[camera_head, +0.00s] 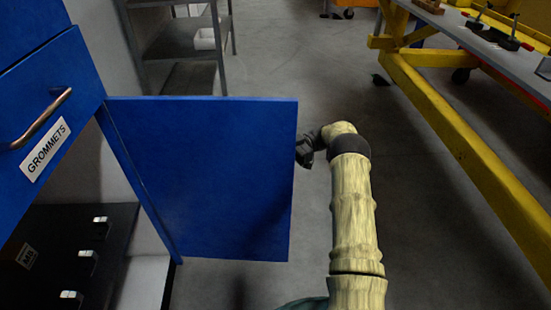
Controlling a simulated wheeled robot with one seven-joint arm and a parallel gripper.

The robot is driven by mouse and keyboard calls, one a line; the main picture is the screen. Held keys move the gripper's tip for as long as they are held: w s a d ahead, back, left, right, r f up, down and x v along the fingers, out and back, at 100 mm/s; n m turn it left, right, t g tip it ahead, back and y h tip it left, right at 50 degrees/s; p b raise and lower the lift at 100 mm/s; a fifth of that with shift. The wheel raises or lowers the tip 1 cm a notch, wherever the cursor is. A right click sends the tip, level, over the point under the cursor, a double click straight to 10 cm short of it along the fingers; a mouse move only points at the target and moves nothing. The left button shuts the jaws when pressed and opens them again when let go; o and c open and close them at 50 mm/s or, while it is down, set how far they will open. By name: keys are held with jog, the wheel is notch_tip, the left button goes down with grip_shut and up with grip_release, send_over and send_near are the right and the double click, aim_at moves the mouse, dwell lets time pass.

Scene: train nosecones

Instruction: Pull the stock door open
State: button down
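The stock door (200,180) is a flat blue panel. It stands swung out wide from the blue cabinet, hinged at its left edge, with its free edge at the right. No handle shows on the face in view. My gripper (303,153) is dark and sits right at the door's free edge, at the end of my pale yellow arm. I cannot tell whether it touches the door. Its fingers are small and partly hidden, so their opening is unclear.
A blue drawer labelled GROMMETS (45,150) with a copper-coloured handle is at the left. A black case (75,250) with latches sits inside the cabinet. A grey shelf rack (180,45) stands behind. A yellow-framed workbench (465,150) is at right. Grey floor (300,60) is clear between.

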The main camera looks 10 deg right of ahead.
jog(key=shift+w+a, duration=0.2)
jog(key=shift+a, duration=0.15)
jog(key=c, duration=1.5)
grip_release()
jog(key=shift+a, duration=0.1)
jog(key=shift+c, duration=0.2)
jog(key=shift+d, duration=0.4)
jog(key=shift+w, duration=0.1)
